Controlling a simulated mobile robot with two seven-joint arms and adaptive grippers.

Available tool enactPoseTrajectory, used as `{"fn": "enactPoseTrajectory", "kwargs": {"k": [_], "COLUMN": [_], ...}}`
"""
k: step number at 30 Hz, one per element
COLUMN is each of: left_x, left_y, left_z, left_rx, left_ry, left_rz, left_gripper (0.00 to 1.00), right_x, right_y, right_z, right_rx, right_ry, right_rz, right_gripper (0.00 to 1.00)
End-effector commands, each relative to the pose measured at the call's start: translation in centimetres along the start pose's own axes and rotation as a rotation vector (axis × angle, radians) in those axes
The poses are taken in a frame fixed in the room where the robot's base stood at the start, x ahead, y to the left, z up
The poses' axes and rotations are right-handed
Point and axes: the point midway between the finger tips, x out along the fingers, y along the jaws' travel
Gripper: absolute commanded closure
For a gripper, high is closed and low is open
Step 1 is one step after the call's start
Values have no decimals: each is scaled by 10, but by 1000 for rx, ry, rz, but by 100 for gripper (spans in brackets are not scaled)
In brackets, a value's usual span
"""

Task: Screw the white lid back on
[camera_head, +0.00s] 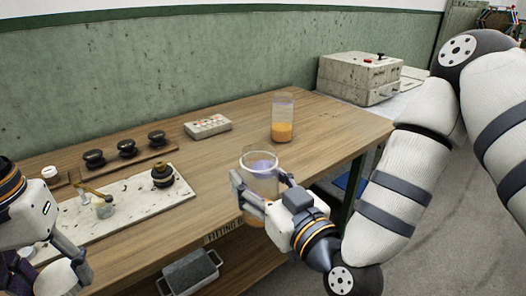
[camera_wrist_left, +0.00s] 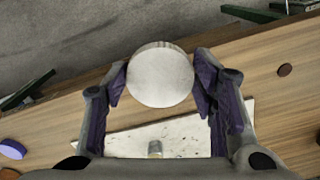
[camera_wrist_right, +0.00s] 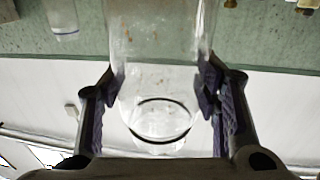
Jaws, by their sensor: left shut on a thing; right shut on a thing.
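My right gripper (camera_head: 262,188) is shut around a clear glass jar (camera_head: 260,162), at the table's front edge. The jar looks upright, with an open, uncovered rim. It also fills the middle of the right wrist view (camera_wrist_right: 160,50), between the two fingers. My left gripper (camera_wrist_left: 160,88) is shut on the round white lid (camera_wrist_left: 161,72), pinched at its sides. In the head view the lid (camera_head: 60,280) shows at the lower left, partly cut off and well apart from the jar.
A glass with orange contents (camera_head: 282,118) stands behind the jar. A small box with red buttons (camera_head: 208,126) lies further left. A pale board (camera_head: 130,206) bears a dark knobbed item (camera_head: 163,175); several black knobs stand behind. A larger grey box (camera_head: 357,80) is at the back right.

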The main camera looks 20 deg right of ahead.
Motion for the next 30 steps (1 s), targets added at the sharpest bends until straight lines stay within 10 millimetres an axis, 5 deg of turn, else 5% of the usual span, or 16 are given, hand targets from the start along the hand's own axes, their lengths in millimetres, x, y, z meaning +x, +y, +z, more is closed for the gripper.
{"fn": "enactPoseTrajectory", "kwargs": {"k": [15, 30], "left_x": [0, -1], "left_y": [0, 2], "left_z": [0, -2], "left_rx": [0, 7], "left_ry": [0, 1], "left_rz": [0, 0], "left_gripper": [56, 56], "right_x": [-29, -32], "right_y": [-92, -100], "right_z": [81, 88], "right_rx": [-1, 0], "right_ry": [0, 1], "right_rz": [-464, -506], "right_gripper": [94, 94]}}
